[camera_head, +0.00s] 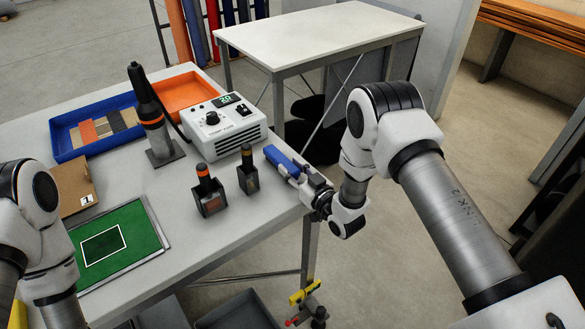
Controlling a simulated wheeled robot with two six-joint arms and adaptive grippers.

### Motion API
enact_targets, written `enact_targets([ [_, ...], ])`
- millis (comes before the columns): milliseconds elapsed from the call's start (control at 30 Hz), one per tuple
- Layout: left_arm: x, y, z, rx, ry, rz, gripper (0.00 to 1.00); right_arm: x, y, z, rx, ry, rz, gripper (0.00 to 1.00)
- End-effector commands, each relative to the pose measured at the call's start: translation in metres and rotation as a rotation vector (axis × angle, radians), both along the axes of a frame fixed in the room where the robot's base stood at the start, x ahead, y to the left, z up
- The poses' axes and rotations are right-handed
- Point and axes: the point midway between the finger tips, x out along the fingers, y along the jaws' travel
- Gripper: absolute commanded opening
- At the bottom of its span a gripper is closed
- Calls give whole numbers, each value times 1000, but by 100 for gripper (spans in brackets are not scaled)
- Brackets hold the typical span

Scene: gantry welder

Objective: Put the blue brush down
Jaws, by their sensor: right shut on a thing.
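The blue brush (279,158) is near the right edge of the grey workbench (250,215). My right gripper (297,174) is shut on it, reaching in from the right. The brush lies roughly level, low over the bench top. I cannot tell whether it touches the surface. Part of it is hidden by the fingers. My left arm shows at the lower left, but its gripper is out of the picture.
Behind are a white control box (225,125), a soldering-iron-like tool on a stand (152,120), and blue (65,140) and orange (190,92) trays. A green mat (135,228) lies front left.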

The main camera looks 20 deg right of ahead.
Motion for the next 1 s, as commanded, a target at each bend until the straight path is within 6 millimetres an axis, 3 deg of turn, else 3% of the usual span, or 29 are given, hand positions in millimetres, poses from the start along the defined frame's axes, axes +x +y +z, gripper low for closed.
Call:
enact_targets([
  [33,0,0,-1,0,0,0,66,0,0,-1,0,0,0,47],
  [67,0,0,-1,0,0,0,66,0,0,-1,0,0,0,58],
  [100,0,0,-1,0,0,0,66,0,0,-1,0,0,0,62],
  [467,0,0,1,0,0,0,66,-2,-1,1,0,1,-1,62],
  [567,0,0,-4,0,0,0,66,-17,-7,-1,-1,3,-1,62],
  [900,0,0,-23,0,0,0,66,-95,-35,-2,1,4,-4,62],
  [1000,0,0,-24,0,0,0,66,-108,-39,-1,0,2,-2,62],
])
